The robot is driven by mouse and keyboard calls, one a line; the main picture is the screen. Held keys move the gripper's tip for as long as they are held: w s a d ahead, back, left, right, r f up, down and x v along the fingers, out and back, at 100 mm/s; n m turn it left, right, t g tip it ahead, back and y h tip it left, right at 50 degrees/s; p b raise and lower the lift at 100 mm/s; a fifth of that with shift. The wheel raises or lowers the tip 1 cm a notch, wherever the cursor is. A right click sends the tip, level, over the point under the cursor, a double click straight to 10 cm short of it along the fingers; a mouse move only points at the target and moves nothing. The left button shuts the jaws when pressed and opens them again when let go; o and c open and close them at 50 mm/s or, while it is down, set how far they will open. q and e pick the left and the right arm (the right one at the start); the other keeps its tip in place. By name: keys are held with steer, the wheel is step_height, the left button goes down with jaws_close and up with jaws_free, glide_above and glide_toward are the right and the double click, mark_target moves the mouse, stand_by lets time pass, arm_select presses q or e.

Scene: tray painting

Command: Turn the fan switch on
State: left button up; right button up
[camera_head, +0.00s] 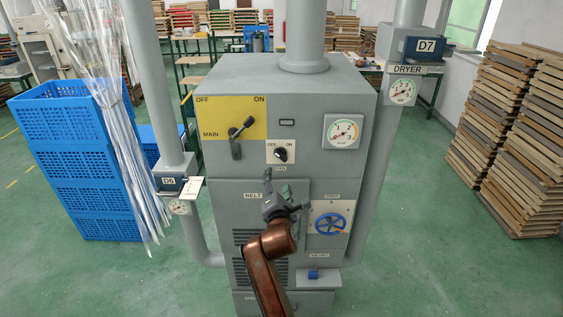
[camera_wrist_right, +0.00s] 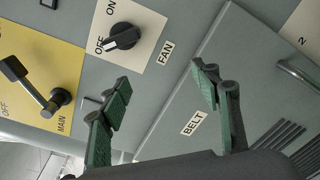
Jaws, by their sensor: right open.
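The fan switch (camera_head: 281,154) is a small black rotary knob on a cream plate labelled OFF and ON, on the front of the grey machine (camera_head: 330,85). In the right wrist view the fan switch (camera_wrist_right: 123,36) shows a white mark that appears to point towards OFF. My right gripper (camera_head: 284,186) is in front of the machine, below the fan switch, near the BELT panel. In the wrist view its two green-padded fingers (camera_wrist_right: 161,82) are spread apart with nothing between them. They appear clear of the knob. My left gripper is not in view.
The MAIN lever (camera_head: 238,136) is on a yellow plate left of the fan switch. Blue crates (camera_head: 75,160) with hanging clear strips stand left. Wooden tray stacks (camera_head: 520,140) stand right.

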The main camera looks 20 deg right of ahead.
mark_target(282, 157)
step_height(282, 157, up, 6)
steer(key=s+d+t, duration=0.1)
steer(key=s, duration=0.1)
steer(key=shift+n+h, duration=0.3)
steer(key=shift+h, duration=0.1)
steer(key=x, duration=0.7)
steer(key=shift+w+r, duration=0.1)
steer(key=shift+w, duration=0.2)
steer(key=shift+c, duration=0.6)
